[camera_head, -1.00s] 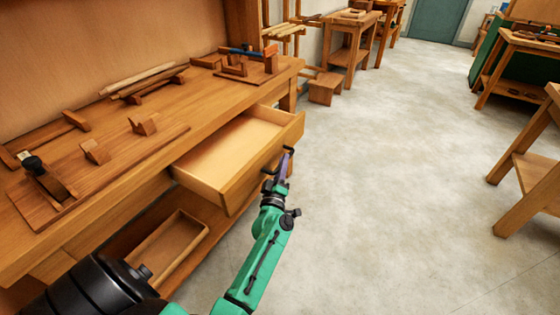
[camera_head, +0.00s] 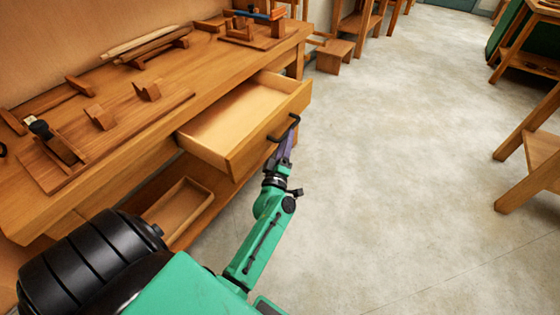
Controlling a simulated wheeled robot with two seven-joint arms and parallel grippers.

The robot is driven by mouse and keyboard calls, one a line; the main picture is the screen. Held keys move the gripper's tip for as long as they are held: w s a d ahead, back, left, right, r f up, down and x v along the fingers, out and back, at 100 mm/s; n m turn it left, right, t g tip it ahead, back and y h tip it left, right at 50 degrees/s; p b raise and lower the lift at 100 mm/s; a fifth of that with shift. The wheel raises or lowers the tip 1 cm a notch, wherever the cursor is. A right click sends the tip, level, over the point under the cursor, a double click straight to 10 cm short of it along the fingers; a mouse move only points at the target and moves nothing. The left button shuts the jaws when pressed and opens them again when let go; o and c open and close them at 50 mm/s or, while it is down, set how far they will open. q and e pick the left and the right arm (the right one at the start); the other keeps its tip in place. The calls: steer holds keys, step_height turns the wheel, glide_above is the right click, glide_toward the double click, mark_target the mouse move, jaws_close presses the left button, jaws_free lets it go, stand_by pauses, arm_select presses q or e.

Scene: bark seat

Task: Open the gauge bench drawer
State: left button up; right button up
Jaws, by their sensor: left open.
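The wooden gauge bench (camera_head: 215,65) fills the left of the head view. Its drawer (camera_head: 268,133) stands pulled out below the bench top, and the visible part of its inside is empty. A dark bar handle (camera_head: 294,120) is on the drawer's front. My left gripper (camera_head: 286,146) is open at the drawer front, just below the upper part of the handle, and partly overlaps the handle in the picture. I cannot tell whether the fingers touch the handle. My right gripper is not in view.
Wooden gauges and blocks (camera_head: 101,117) lie on the bench top. A shallow wooden tray (camera_head: 181,207) sits on the lower shelf. A small stool (camera_head: 334,56) stands beyond the bench, and a wooden stand (camera_head: 541,150) is at the right. The floor (camera_head: 400,170) between is clear.

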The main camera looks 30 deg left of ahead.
arm_select(q)
steer(key=v, duration=1.1)
steer(key=shift+w, duration=0.1)
